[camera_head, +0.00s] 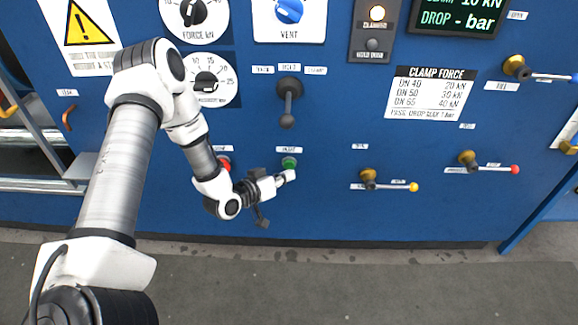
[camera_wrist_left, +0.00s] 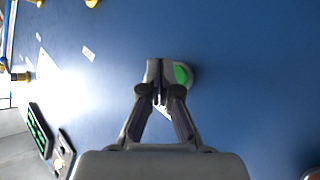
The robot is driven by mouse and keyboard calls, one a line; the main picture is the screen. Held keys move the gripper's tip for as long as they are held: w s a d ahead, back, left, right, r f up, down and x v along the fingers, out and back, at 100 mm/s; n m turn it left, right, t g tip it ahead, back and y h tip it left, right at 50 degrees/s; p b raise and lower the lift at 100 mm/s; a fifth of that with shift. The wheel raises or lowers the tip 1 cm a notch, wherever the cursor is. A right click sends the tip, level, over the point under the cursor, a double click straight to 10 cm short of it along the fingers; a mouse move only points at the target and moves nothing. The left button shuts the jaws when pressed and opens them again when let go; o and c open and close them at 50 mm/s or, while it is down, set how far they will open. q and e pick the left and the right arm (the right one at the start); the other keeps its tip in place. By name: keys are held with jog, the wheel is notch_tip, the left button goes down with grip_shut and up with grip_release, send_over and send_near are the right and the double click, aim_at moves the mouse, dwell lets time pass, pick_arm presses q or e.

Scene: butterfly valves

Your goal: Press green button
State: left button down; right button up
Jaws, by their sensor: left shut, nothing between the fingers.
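The green button (camera_head: 289,162) is on the blue panel in the head view, low and left of centre, below a small white label. It also shows in the left wrist view (camera_wrist_left: 181,75), partly hidden behind my fingertips. My left gripper (camera_head: 287,177) is shut and empty. Its tips are at the button's lower edge in the head view and overlap it in the wrist view (camera_wrist_left: 158,72). I cannot tell whether they touch it. My right gripper is not in view.
A red button (camera_head: 224,163) is left of the green one, partly behind my left arm. A black lever (camera_head: 287,103) hangs above the green button. Valves with yellow (camera_head: 412,187) and red (camera_head: 515,169) tipped handles are to the right. The panel just right of the button is clear.

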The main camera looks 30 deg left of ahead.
pick_arm(q)
jog(key=shift+w+a, duration=0.25)
jog(key=shift+w, duration=0.1)
jog(key=shift+w+a, duration=0.25)
jog(key=shift+w, duration=0.2)
dwell(1.1)
jog(key=shift+s+d, duration=0.5)
jog(key=shift+s, duration=0.3)
jog(key=s+d, duration=0.1)
jog(key=s, duration=0.2)
jog(key=s+d, duration=0.1)
jog(key=shift+s+d, duration=0.15)
jog(key=shift+d, duration=0.15)
